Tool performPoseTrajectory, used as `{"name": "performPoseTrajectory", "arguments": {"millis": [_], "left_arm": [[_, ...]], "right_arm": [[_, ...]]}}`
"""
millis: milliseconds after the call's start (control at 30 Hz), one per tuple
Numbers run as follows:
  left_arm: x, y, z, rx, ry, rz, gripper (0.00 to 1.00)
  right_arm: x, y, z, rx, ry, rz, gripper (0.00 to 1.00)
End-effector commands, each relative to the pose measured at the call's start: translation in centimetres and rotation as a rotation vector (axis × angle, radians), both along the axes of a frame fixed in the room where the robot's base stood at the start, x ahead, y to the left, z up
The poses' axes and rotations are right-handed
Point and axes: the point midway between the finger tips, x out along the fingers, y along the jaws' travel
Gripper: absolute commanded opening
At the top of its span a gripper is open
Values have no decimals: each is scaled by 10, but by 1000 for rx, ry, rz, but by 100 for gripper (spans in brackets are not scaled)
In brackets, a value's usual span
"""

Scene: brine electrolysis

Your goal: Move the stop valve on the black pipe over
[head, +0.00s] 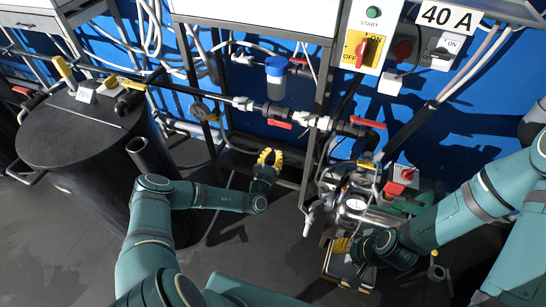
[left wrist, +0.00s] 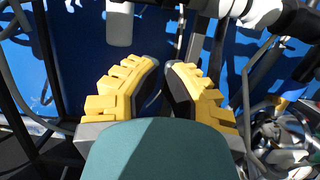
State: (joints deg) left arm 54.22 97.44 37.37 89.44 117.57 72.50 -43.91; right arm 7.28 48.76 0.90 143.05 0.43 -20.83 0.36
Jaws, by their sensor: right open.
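The black pipe (head: 185,88) runs from the upper left down to the right in the head view. Toward its right end it carries a valve with a red lever (head: 280,124) and another with a red lever (head: 367,122). I cannot tell which is the stop valve. My left gripper (head: 268,156) is below the pipe, apart from both levers. In the left wrist view its yellow fingers (left wrist: 165,68) are parted by a narrow gap with nothing between them. My right gripper (head: 343,246) is low beside the pump assembly (head: 352,205); its fingers are partly hidden.
A black drum (head: 75,150) with yellow-handled valves stands at the left. A blue-capped filter (head: 276,78) is above the pipe. Metal frame posts (head: 318,110) stand near my left gripper. A switch panel (head: 368,35) is at the top right.

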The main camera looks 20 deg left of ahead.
Motion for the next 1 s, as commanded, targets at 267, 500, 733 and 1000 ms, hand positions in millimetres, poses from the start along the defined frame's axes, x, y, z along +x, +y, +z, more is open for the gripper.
{"name": "performPoseTrajectory", "arguments": {"millis": [267,500,733,1000], "left_arm": [[54,-3,13,3,-3,-2,0],[55,-2,46,-1,-1,-3,0],[55,-2,54,1,0,-3,0],[55,-2,54,0,0,-3,0]], "right_arm": [[-3,0,-11,2,7,6,47],[-2,0,-6,1,5,4,47],[-2,0,-6,0,4,3,47],[-2,0,-6,0,4,3,47]]}}
